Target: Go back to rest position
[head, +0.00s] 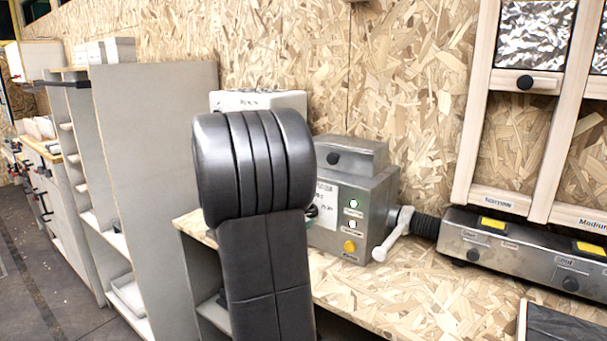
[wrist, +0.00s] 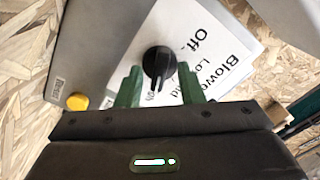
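My gripper (wrist: 160,88) shows in the wrist view with its two green fingers apart. A black rotary knob (wrist: 159,62) stands between the fingers, with a visible gap on each side. The knob sits on a white label reading "Off" and "Blower" on a grey machine (wrist: 95,45). In the head view the same grey machine (head: 377,190) stands on the workbench, with a yellow button, two small lit buttons and a grey crank handle. My dark arm covers the left part of its front, and my gripper is hidden there.
The OSB workbench (head: 420,290) carries a long metal control box (head: 520,255) at the right. Wood-framed panels (head: 470,120) stand above it. A white-topped device (head: 255,100) is behind my arm. Grey shelving (head: 160,170) stands at the left, with open floor (head: 40,270) beyond.

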